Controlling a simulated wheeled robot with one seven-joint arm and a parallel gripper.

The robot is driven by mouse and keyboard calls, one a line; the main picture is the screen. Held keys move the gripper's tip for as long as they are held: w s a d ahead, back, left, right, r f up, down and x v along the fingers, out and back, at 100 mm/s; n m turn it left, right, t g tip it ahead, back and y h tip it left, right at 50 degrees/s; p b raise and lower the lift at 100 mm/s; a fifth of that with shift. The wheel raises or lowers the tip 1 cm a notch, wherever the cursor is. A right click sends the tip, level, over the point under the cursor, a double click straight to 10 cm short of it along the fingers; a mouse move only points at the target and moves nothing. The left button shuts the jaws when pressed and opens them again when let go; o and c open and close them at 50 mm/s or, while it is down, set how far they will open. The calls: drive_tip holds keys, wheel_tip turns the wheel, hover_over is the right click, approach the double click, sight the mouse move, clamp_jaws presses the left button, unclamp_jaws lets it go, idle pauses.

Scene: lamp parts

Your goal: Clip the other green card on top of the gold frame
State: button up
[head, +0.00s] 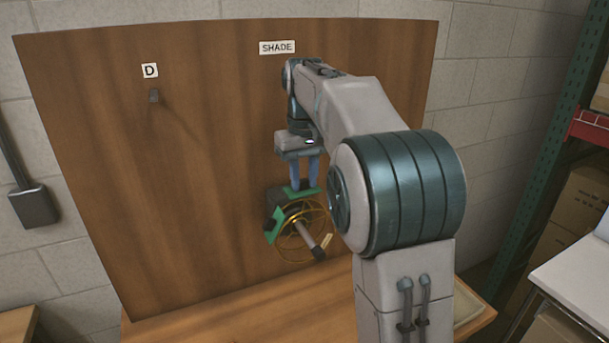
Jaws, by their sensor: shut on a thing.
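The gold frame (329,220) is a round wire shape in front of the wooden board, with a pale rod (309,236) through its middle that ends in a dark tip. One green card (274,226) sits at the frame's left side. Another green card (301,192) is at the top of the frame, directly under my gripper (305,188). My gripper points down with its blue fingers shut on this upper card. The card touches or nearly touches the frame's top; I cannot tell which. My arm hides part of the frame's right side.
The upright wooden board (215,150) carries a "SHADE" label (277,47) and a "D" label (150,70) above a dark peg (154,95). A small tan tag (327,241) is by the rod's end. A wooden ledge (230,318) runs below. A white table (580,275) stands right.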

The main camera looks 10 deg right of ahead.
sight(304, 191)
drive_tip(key=shift+s+f+b, duration=0.1)
drive_tip(key=shift+f+b, duration=0.6)
drive_tip(key=shift+f, duration=0.9)
idle(1.6)
drive_tip(key=shift+r, duration=0.1)
drive_tip(key=o, duration=1)
wheel_tip(304, 191, up, 14)
drive_tip(key=p, duration=0.2)
drive_tip(key=s+f+t, duration=0.1)
drive_tip(key=s+f, duration=0.6)
drive_tip(key=s, duration=0.1)
drive_tip(key=s+f+m+t, duration=0.1)
drive_tip(key=s+f, duration=0.6)
drive_tip(key=s, duration=0.2)
drive_tip(key=s+f+m+t, duration=0.1)
drive_tip(key=s+f, duration=0.7)
drive_tip(key=s, duration=0.1)
drive_tip(key=shift+s+f+t, duration=0.1)
drive_tip(key=shift+s+t, duration=0.05)
drive_tip(key=shift+t, duration=0.15)
